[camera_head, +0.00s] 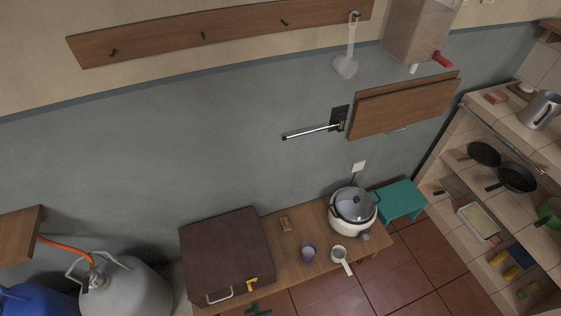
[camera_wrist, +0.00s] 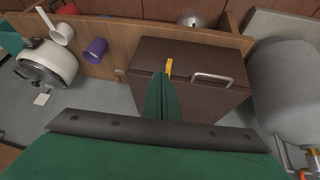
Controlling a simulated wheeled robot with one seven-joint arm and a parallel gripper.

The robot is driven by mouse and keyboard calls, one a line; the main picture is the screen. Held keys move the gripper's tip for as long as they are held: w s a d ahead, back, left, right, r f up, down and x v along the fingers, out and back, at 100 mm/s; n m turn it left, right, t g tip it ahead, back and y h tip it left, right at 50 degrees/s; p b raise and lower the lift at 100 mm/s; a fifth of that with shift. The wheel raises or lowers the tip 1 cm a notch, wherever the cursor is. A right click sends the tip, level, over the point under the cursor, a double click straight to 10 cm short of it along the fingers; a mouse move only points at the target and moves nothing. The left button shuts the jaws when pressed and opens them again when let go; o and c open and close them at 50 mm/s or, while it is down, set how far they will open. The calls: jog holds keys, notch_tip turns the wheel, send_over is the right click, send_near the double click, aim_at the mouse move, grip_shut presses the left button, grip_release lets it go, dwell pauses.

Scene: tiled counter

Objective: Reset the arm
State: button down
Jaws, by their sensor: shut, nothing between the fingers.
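My gripper (camera_wrist: 160,88) shows in the wrist view as dark green fingers, shut with nothing between them. They point towards the brown box (camera_wrist: 198,88), which also shows in the head view (camera_head: 226,252). The box is closed and has a metal handle (camera_wrist: 212,79) and a small yellow piece (camera_wrist: 168,68) on it. My fingertips appear just in front of the yellow piece; I cannot tell whether they touch it. A small green part at the bottom edge of the head view seems to be my gripper.
The box stands on a wooden bench (camera_head: 310,222) with a purple cup (camera_head: 307,253), a white handled cup (camera_head: 340,256) and a white cooker (camera_head: 353,212). A grey gas cylinder (camera_head: 125,290) stands left. Shelves (camera_head: 470,215) with pans stand right. Tiled floor (camera_head: 400,262) is clear.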

jog(key=s+d+r+m+t, duration=0.1)
jog(key=s+d+r+t, duration=0.2)
jog(key=r, duration=0.7)
jog(key=s+d+r+m+t, duration=0.1)
jog(key=s+r, duration=0.4)
jog(key=r, duration=0.5)
jog(key=s+d+r+m+t, duration=0.1)
jog(key=s+d+r+t, duration=0.2)
jog(key=r, duration=0.7)
jog(key=shift+s+d+t+h, duration=0.3)
jog(key=shift+s+d+t, duration=0.1)
jog(key=shift+d+t, duration=0.5)
jog(key=shift+a, duration=0.1)
